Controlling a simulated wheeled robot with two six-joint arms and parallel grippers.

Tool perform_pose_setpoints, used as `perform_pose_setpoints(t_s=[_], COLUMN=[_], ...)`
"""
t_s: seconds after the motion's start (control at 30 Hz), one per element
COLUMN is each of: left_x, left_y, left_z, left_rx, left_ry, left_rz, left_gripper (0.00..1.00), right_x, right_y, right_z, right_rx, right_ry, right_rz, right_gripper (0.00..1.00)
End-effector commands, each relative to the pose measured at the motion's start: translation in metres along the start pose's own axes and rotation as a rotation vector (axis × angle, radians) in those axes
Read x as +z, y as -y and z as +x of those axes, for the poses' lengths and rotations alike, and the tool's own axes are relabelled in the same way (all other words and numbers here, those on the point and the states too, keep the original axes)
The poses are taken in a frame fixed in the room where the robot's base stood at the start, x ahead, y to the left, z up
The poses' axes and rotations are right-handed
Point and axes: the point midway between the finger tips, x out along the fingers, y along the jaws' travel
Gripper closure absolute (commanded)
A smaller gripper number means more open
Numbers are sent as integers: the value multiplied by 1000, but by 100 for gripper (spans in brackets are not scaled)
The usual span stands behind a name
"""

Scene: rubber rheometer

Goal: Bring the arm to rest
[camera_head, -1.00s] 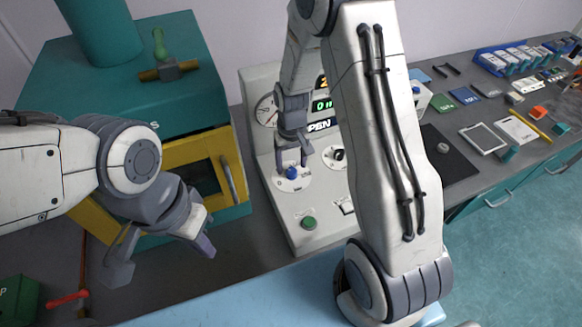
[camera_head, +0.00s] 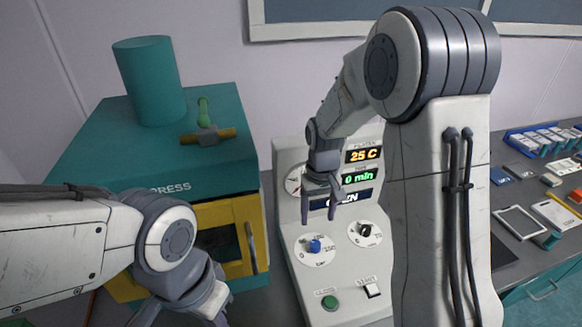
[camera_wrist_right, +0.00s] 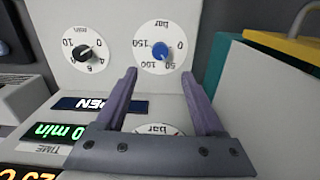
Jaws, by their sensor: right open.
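My right gripper (camera_head: 319,214) is open and empty in front of the white control panel. Its fingertips are above the blue knob (camera_head: 315,246) in the head view. The right wrist view shows its two spread fingers (camera_wrist_right: 159,78) with nothing between them; the panel is upside down there and the blue knob (camera_wrist_right: 160,51) shows beyond the fingertips. My left gripper (camera_head: 185,312) is at the bottom left, its fingers spread and partly cut off by the frame edge.
The white panel (camera_head: 306,281) carries a black knob (camera_head: 366,230), a green button (camera_head: 330,303) and displays reading 25 C and 0 min. The teal press (camera_head: 165,165) with its yellow door stands left. The bench at right holds trays and small items.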

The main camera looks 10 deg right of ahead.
Motion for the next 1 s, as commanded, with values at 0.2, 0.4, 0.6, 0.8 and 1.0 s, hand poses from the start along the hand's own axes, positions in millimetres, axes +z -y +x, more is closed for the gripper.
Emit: perform_pose_setpoints(t_s=[0.2,0.4,0.6,0.8,1.0], left_x=[0,0,0,0,0], left_y=[0,0,0,0,0], left_z=[1,4,6,7,7], left_rx=[0,0,0,0,0], left_ry=[0,0,0,0,0], left_rz=[0,0,0,0,0], left_gripper=[100,100,100,100,100], right_x=[19,102,193,237,240], right_y=[31,104,135,139,138], right_z=[-16,-52,-67,-68,-68], right_rx=[-8,-36,-70,-87,-88], right_ry=[-9,-25,-30,-27,-25], right_rz=[-75,-310,-532,-639,-647], right_gripper=[30,30,30,30,33])
